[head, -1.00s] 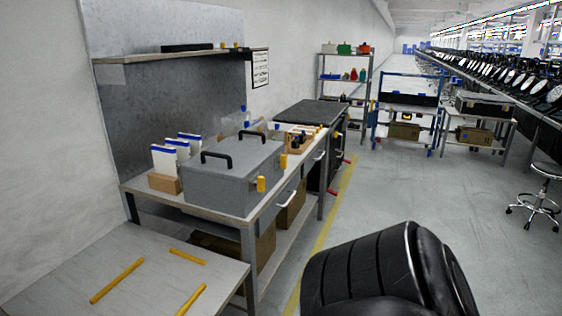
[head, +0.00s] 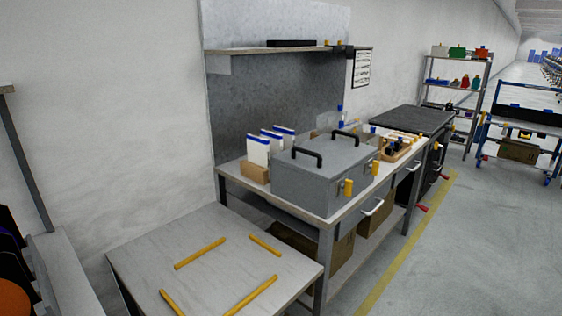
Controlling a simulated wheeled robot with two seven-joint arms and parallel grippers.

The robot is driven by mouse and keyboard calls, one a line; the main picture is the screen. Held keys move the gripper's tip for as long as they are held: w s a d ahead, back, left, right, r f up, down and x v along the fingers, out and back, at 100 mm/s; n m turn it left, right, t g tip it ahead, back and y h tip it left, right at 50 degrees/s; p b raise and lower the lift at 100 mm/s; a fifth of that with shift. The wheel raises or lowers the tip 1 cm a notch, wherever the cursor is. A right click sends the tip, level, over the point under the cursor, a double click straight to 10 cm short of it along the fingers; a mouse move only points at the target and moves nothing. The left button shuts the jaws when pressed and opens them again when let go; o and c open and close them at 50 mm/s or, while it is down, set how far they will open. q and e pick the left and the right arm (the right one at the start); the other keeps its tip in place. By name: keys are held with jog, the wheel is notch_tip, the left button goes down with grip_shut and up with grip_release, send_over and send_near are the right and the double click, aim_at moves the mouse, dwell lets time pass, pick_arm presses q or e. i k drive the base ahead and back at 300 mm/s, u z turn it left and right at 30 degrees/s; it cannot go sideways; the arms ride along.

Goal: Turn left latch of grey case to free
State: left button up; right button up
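The grey case (head: 312,187) stands shut on the workbench (head: 232,173), with two black handles on its lid. A yellow latch (head: 348,188) shows low on its front side. A second yellow latch (head: 375,167) shows farther along the same side. Whether either latch is turned is too small to tell. Neither of my grippers is in the head view.
A low table (head: 210,252) with several yellow strips stands in front of the bench. A shelf (head: 270,50) hangs above the bench. White cards with blue tops (head: 258,150) stand beside the case. The floor (head: 440,260) at the right is clear.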

aim_at(347, 187)
jog(key=u, duration=0.75)
jog(key=k, duration=0.25)
jog(key=z, duration=1.7)
jog(key=i, duration=0.9)
jog(key=u, duration=0.7)
jog(key=i, duration=0.5)
jog(key=u, duration=0.5)
